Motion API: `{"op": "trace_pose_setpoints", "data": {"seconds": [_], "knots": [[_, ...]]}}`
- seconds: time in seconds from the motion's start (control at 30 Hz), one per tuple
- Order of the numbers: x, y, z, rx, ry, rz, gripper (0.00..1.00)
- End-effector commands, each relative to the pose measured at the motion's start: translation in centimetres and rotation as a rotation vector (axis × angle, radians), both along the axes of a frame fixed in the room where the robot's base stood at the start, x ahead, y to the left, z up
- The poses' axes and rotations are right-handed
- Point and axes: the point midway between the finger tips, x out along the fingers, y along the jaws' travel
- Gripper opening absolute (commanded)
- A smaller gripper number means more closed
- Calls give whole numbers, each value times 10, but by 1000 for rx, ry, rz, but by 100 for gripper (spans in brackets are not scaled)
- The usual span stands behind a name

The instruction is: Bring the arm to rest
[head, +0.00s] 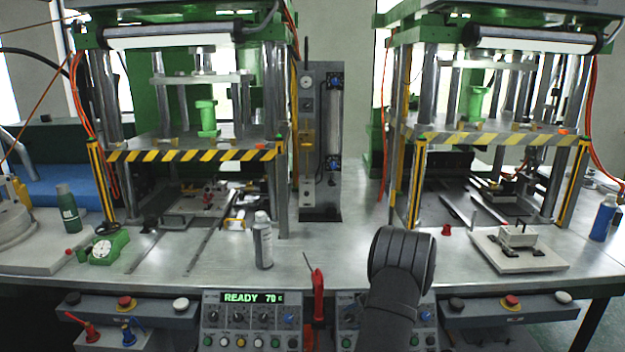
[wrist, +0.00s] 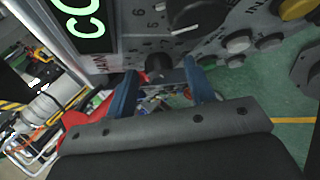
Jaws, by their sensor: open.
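My arm (head: 385,290) shows in the head view as a black, rounded link in front of the bench's front edge, right of centre. My gripper is not visible in the head view. In the wrist view my gripper (wrist: 162,84) shows two blue fingers standing apart, with nothing between them. A control panel (wrist: 220,25) with a green-lit display, knobs and buttons is close beyond the fingers. I cannot tell whether a finger touches it. In the head view a control panel (head: 345,340) is partly hidden behind my arm.
Two presses with striped guards (head: 190,155) (head: 490,138) stand on the metal bench. A red-handled tool (head: 318,295) stands left of my arm. A spray can (head: 262,242) and a white plate (head: 518,260) are on the bench.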

Motion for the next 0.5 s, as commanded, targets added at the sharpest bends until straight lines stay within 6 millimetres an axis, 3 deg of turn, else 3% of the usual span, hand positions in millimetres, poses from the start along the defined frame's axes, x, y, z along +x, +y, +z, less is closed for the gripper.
{"op": "trace_pose_setpoints", "data": {"seconds": [0.5], "knots": [[-2,-4,6,0,-2,0,49]]}}
